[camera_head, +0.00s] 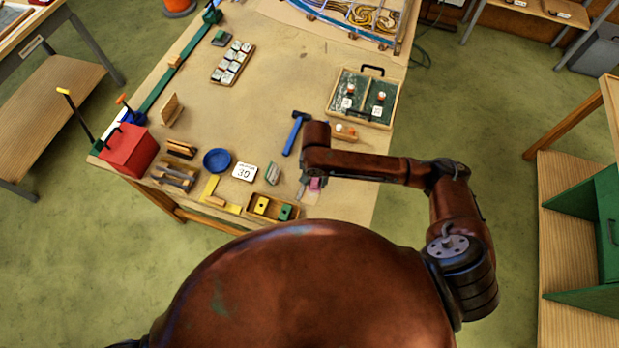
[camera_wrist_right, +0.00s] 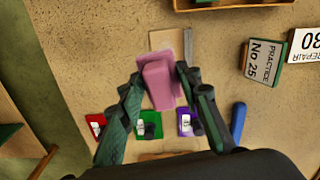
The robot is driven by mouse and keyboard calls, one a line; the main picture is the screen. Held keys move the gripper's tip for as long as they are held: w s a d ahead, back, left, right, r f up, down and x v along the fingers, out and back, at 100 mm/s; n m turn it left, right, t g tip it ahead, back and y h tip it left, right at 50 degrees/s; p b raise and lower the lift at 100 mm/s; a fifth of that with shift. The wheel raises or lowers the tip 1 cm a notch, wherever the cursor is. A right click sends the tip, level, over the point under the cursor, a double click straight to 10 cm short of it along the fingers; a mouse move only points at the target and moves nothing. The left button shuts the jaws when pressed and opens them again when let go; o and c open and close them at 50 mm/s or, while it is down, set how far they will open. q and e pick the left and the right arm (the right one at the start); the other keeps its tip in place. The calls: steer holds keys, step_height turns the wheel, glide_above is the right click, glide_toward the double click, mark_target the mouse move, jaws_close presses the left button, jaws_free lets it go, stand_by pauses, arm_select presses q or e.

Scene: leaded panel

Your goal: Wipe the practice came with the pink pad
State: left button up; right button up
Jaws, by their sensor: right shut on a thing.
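The pink pad (camera_wrist_right: 158,82) is between the fingers of my right gripper (camera_wrist_right: 160,80), which is shut on it. The pad shows as a small pink patch below my right arm in the head view (camera_head: 316,184). A thin grey strip, seemingly the practice came (camera_wrist_right: 188,45), lies just beyond the pad, beside a pale wooden piece (camera_wrist_right: 165,40). Whether the pad touches either is unclear. A card reading "PRACTICE No 25" (camera_wrist_right: 263,62) stands to their right. My left gripper is not seen.
A blue hammer (camera_head: 293,136) lies left of my right arm. A white card marked 30 (camera_head: 244,172), a blue bowl (camera_head: 216,160) and a tray with yellow and green blocks (camera_head: 283,199) stand nearby. A case (camera_head: 391,105) lies beyond. The table's middle is clear.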

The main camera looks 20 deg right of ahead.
mark_target(309, 188)
steer(key=p, duration=0.2)
steer(key=a+m+p, duration=0.1)
steer(key=p, duration=0.1)
steer(key=s+a+p, duration=0.1)
steer(key=p, duration=0.1)
steer(key=shift+s+a+f+m, duration=0.1)
steer(key=shift+a+f+m, duration=0.1)
steer(key=shift+f+m, duration=0.1)
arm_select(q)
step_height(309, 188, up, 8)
arm_select(e)
steer(key=shift+s+a+f+p, duration=0.1)
steer(key=shift+a+f+p, duration=0.05)
steer(key=shift+f+p, duration=0.15)
steer(key=shift+f+b, duration=1.2)
steer(key=shift+f, duration=0.15)
arm_select(q)
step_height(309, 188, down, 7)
steer(key=b, duration=0.5)
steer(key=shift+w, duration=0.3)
arm_select(e)
step_height(309, 188, down, 3)
steer(key=shift+f, duration=0.2)
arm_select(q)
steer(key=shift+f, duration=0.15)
arm_select(e)
steer(key=shift+f, duration=0.65)
